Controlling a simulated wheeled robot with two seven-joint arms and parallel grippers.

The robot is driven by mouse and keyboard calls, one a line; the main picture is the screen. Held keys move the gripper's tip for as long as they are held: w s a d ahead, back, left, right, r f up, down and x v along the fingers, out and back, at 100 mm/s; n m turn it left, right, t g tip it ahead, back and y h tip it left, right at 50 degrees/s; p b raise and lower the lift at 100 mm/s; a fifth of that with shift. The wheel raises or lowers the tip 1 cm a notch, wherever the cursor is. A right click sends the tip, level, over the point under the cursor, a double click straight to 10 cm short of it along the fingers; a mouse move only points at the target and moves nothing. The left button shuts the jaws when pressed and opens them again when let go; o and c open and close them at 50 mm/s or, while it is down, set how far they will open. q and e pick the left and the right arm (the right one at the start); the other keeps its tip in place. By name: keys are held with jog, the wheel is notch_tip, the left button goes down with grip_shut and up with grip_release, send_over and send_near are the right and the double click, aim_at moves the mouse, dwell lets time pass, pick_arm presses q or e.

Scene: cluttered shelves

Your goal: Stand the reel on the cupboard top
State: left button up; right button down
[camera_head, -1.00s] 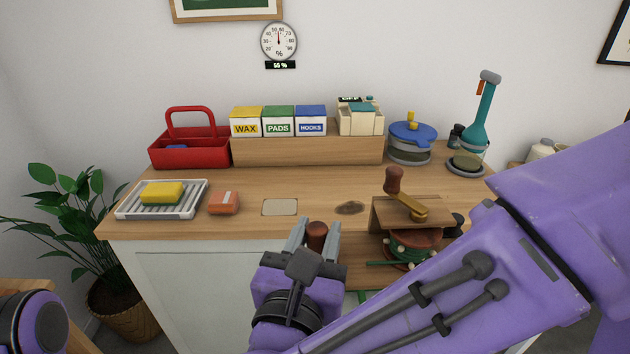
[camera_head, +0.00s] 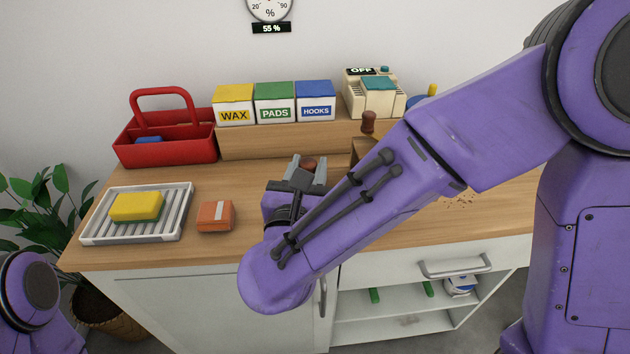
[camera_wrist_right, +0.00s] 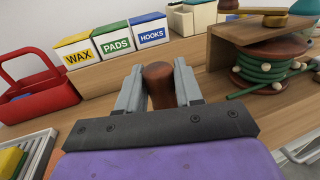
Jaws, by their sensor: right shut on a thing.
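The reel shows in the right wrist view as a wooden housing (camera_wrist_right: 222,50) around a reddish drum with green cord (camera_wrist_right: 268,68). In the head view only its brown crank knob (camera_head: 369,122) and a bit of wood show; my right arm hides the rest. My right gripper (camera_head: 307,168) is shut on a brown grip (camera_wrist_right: 159,85), which appears to belong to the reel. It is over the cupboard top (camera_head: 240,182). Whether the reel touches the top I cannot tell. My left gripper is out of view; only a piece of my left arm shows.
A raised wooden ledge at the back carries the WAX (camera_head: 234,105), PADS (camera_head: 275,104) and HOOKS (camera_head: 315,102) boxes and a cream device (camera_head: 374,95). A red caddy (camera_head: 165,150), a rack with a sponge (camera_head: 137,207) and an orange block (camera_head: 215,217) stand left.

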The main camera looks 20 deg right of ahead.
jog(key=w+f, duration=0.1)
jog(key=w+d+f, duration=0.1)
jog(key=w+f, duration=0.1)
jog(key=w+d+f, duration=0.1)
jog(key=f, duration=0.1)
jog(key=shift+w+d+f, duration=0.15)
jog(key=shift+w+f, duration=0.1)
jog(key=shift+w, duration=0.15)
jog(key=f, duration=0.4)
jog(key=shift+w+d, duration=0.2)
jog(key=shift+w, duration=0.15)
jog(key=shift+s+f, duration=0.1)
jog(key=c, duration=0.7)
grip_release()
jog(key=shift+c, duration=0.2)
